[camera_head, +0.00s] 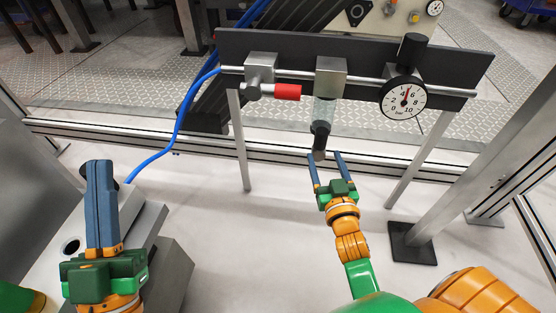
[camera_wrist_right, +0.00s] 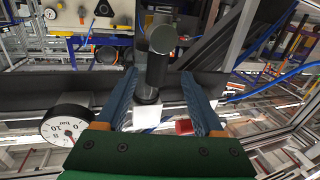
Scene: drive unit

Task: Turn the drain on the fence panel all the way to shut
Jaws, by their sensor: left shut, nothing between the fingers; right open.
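The drain (camera_head: 320,135) is a dark knob with a grey lower end, hanging under the clear bowl (camera_head: 324,108) on the fence panel (camera_head: 285,45). My right gripper (camera_head: 324,155) is open just below it, its fingertips on either side of the drain's lower end. In the right wrist view the dark drain (camera_wrist_right: 161,58) stands between the two blue fingers of the right gripper (camera_wrist_right: 159,74), with visible gaps on both sides. I cannot tell how far the drain is turned. My left gripper (camera_head: 99,163) is shut and empty at the lower left, far from the panel.
A valve with a red handle (camera_head: 287,92) sits left of the bowl and a round gauge (camera_head: 404,98) sits right. A blue hose (camera_head: 178,130) runs down left. A grey box (camera_head: 150,220) is beside my left gripper. Metal posts (camera_head: 425,205) stand right. The white floor between is clear.

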